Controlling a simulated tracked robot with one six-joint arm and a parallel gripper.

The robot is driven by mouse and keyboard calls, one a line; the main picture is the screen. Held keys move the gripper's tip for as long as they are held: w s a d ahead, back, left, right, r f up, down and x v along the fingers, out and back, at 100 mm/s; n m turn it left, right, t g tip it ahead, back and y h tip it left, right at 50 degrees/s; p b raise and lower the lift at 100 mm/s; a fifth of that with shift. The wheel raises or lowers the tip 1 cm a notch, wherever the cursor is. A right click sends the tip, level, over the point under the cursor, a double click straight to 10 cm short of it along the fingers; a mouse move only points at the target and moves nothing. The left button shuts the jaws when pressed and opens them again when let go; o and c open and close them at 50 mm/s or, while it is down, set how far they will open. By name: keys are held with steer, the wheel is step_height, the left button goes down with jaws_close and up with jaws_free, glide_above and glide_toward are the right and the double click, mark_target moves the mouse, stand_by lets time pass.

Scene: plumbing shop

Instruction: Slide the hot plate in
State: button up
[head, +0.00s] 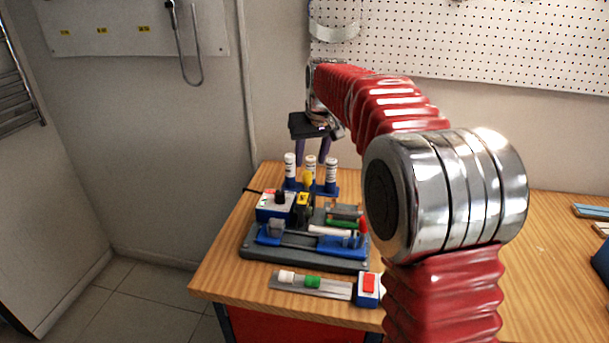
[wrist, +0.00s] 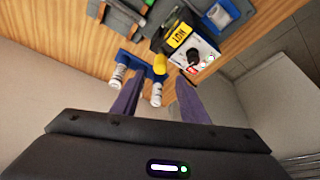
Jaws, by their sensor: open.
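The hot plate seems to be the black block with a yellow label (head: 303,209), beside a blue and white box with a black knob (head: 272,208), on the bench's left part. In the wrist view the label on the black block (wrist: 178,37) reads HOT, and the knobbed box (wrist: 196,54) adjoins it. I cannot tell whether block and box are one piece. My gripper (head: 313,160) is open and empty, pointing down above the bottle rack behind them. In the wrist view its purple fingers (wrist: 157,82) stand apart, on either side of a yellow-capped bottle (wrist: 159,80).
The blue rack (head: 328,190) holds white bottles. A grey base (head: 262,253) carries blue clamps and a rod in front. A grey strip with a green piece (head: 312,282) and a red-button box (head: 369,288) lie near the front edge. The bench's front left corner (head: 215,285) is bare.

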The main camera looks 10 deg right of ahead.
mark_target(307, 172)
steer(key=x, duration=0.8)
steer(key=shift+w+f, duration=0.1)
steer(key=shift+f, duration=0.1)
steer(key=shift+c, duration=0.5)
jaws_close()
